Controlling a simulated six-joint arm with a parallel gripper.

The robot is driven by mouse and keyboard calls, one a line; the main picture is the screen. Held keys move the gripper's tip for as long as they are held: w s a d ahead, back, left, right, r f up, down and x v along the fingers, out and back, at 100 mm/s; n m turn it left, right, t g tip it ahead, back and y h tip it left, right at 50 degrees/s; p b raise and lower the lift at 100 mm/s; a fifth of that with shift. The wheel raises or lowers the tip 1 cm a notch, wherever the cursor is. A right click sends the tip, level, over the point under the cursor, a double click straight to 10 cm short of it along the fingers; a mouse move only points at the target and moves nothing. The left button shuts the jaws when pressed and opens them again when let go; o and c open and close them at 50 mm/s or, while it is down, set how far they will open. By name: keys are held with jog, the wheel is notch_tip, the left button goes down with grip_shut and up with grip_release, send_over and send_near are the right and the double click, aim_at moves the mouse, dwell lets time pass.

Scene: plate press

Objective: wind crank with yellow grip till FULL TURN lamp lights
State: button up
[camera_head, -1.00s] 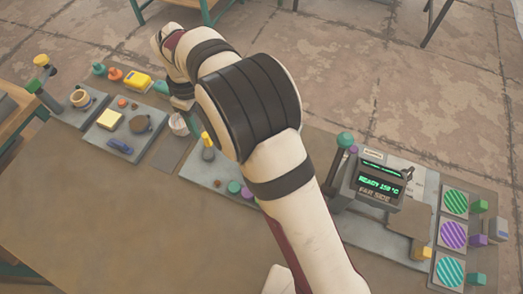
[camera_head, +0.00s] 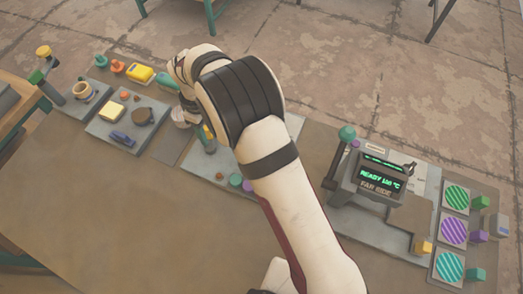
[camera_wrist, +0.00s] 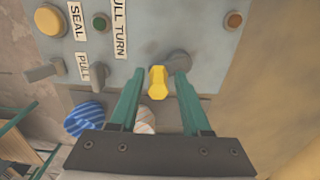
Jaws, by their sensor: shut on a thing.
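In the wrist view, my gripper (camera_wrist: 158,76) has its two green fingers on either side of the yellow grip (camera_wrist: 157,84) and is shut on it. A grey round part (camera_wrist: 179,63) shows beside the right fingertip. The FULL TURN label (camera_wrist: 119,28) is on the grey panel above, partly cut off. A dark green round lamp (camera_wrist: 100,22) beside that label looks unlit.
The wrist view also shows a yellow knob (camera_wrist: 50,20) by SEAL, a grey handle (camera_wrist: 45,73) by PULL, a red round part (camera_wrist: 233,20) and a blue-striped disc (camera_wrist: 85,120). In the head view, a press (camera_head: 378,180) stands right of my arm. The near table is bare.

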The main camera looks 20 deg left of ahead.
jog(key=shift+w+d+f, duration=0.1)
jog(key=shift+f, duration=0.2)
jog(key=shift+o, duration=0.7)
jog(key=shift+w+d+f, duration=0.15)
jog(key=shift+w+d, duration=0.05)
jog(key=shift+d, duration=0.6)
jog(key=shift+c, duration=0.3)
jog(key=shift+o, duration=0.2)
jog(key=shift+w+d+f, duration=0.15)
jog(key=shift+d+f, duration=0.05)
jog(key=shift+d, duration=0.4)
jog(key=shift+o, duration=0.3)
jog(key=shift+w+d+f, duration=0.1)
jog(key=shift+w+d, duration=0.05)
jog(key=shift+d, duration=0.45)
jog(key=o, duration=0.4)
jog(key=shift+a+r, duration=0.15)
jog(key=shift+r, duration=1.95)
jog(key=shift+a+r, duration=0.1)
jog(key=shift+r, duration=1.95)
